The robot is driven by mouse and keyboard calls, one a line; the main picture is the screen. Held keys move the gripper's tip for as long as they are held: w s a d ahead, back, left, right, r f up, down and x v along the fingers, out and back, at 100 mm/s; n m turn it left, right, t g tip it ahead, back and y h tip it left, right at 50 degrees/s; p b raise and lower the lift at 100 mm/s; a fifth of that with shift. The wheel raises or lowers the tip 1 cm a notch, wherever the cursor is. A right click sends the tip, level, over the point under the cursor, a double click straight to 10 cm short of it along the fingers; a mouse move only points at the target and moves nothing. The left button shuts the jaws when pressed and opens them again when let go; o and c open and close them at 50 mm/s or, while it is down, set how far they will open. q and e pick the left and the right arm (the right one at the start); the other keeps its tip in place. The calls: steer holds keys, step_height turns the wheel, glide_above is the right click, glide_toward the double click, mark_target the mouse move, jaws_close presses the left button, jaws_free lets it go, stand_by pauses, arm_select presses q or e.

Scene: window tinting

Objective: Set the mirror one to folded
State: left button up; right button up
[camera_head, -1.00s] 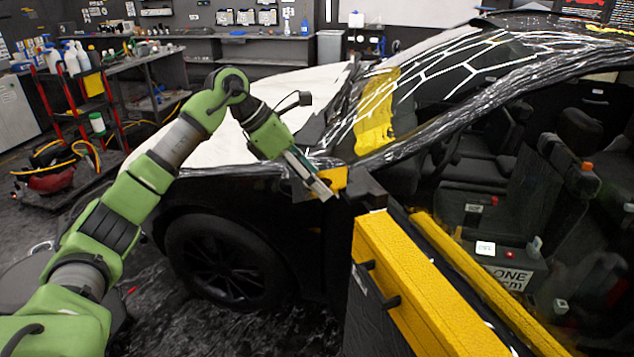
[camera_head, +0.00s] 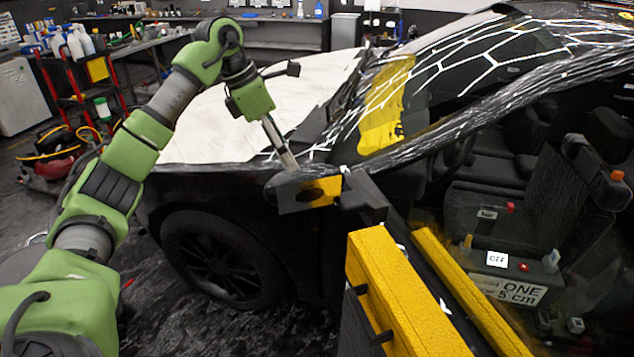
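The side mirror (camera_head: 295,197) is a dark housing with a yellow patch on its face. It sticks out to the left from the car's front door, beside the base of the windshield pillar. My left gripper (camera_head: 290,163) comes down from above, its slim metal fingers ending at the upper edge of the mirror, on the hood side. I cannot tell whether it touches the mirror or whether the fingers are apart. The mirror hides the fingertips in part. My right gripper is out of view.
The door with its yellow padded edge (camera_head: 415,305) stands at the front right. A small box (camera_head: 508,284) labelled "ONE 5 cm" and a white "OFF" tag (camera_head: 497,259) are inside the car. A red cart (camera_head: 75,95) stands at left.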

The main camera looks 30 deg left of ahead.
mark_target(307, 191)
arm_select(q)
steer(key=shift+w+f, duration=0.3)
steer(key=shift+f, duration=0.05)
steer(key=x, duration=0.1)
steer(key=p+x, duration=0.1)
steer(key=x, duration=0.1)
steer(key=s+x, duration=0.1)
steer(key=x, duration=0.1)
steer(key=shift+d+f+p, duration=0.25)
steer(key=shift+p, duration=0.05)
steer(key=x, duration=0.2)
steer(key=p+x, duration=0.1)
steer(key=x, duration=0.3)
steer(key=shift+w, duration=0.4)
steer(key=shift+f, duration=0.25)
steer(key=shift+w+d+f+p, duration=0.1)
steer(key=shift+f+p, duration=0.2)
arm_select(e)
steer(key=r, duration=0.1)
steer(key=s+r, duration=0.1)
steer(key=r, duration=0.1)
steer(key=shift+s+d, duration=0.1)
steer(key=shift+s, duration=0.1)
arm_select(q)
steer(key=c, duration=1.4)
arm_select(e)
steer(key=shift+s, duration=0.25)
